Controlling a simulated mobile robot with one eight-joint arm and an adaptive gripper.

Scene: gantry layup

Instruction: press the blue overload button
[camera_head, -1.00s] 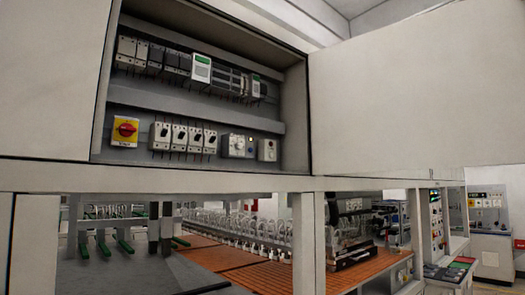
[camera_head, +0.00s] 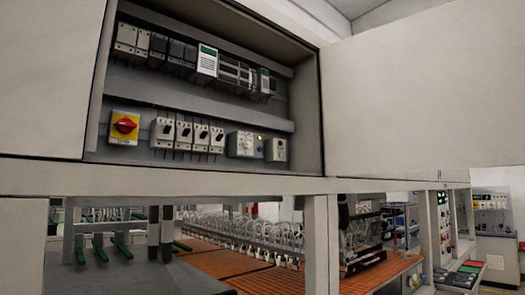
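An open electrical cabinet (camera_head: 309,120) fills the upper left of the head view. On its lower row, right of several breakers, sits a grey overload module (camera_head: 240,144). A small bluish spot, which looks like the blue overload button (camera_head: 259,151), shows at the module's right side, below a small yellow light (camera_head: 260,138). It is too small to make out in detail. My gripper is not in view.
A red rotary switch on a yellow plate (camera_head: 124,125) and several breakers (camera_head: 200,135) share the lower row. A smaller grey device (camera_head: 276,149) sits right of the module. A beam (camera_head: 230,183) runs below the cabinet, above orange decking (camera_head: 270,283).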

